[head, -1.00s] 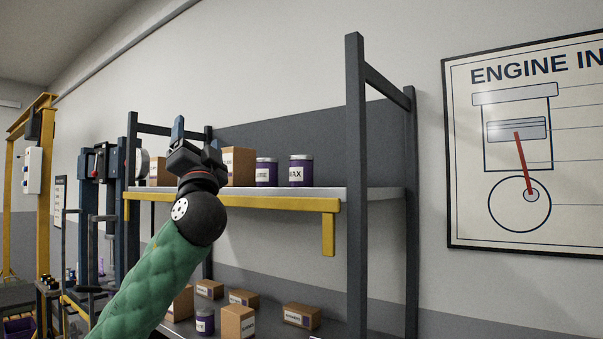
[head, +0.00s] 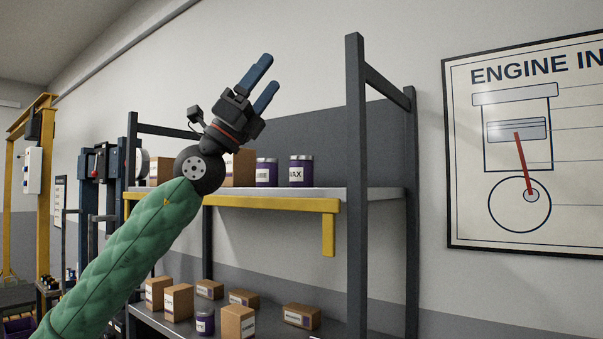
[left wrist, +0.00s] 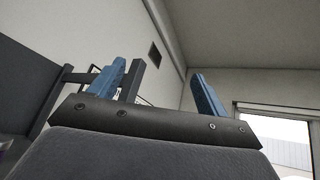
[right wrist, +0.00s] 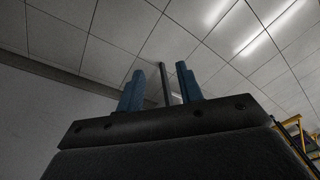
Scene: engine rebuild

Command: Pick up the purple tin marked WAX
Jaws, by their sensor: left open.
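The purple tin marked WAX (head: 307,169) stands upright on the upper shelf, near its right end, with its white label facing me. My left gripper (head: 271,74) is open and empty, above and to the left of the tin, its blue fingers pointing up and right, apart from it. In the left wrist view its two fingers (left wrist: 160,85) are spread with nothing between them. My right gripper (right wrist: 161,88) shows only in the right wrist view, its fingers apart and empty, facing the ceiling.
A second purple tin (head: 266,172) stands just left of the WAX tin, beside a cardboard box (head: 241,168). The upper shelf (head: 335,194) has a yellow front rail (head: 290,203). A dark upright (head: 355,180) stands to the right. Several boxes and a tin are on the lower shelf.

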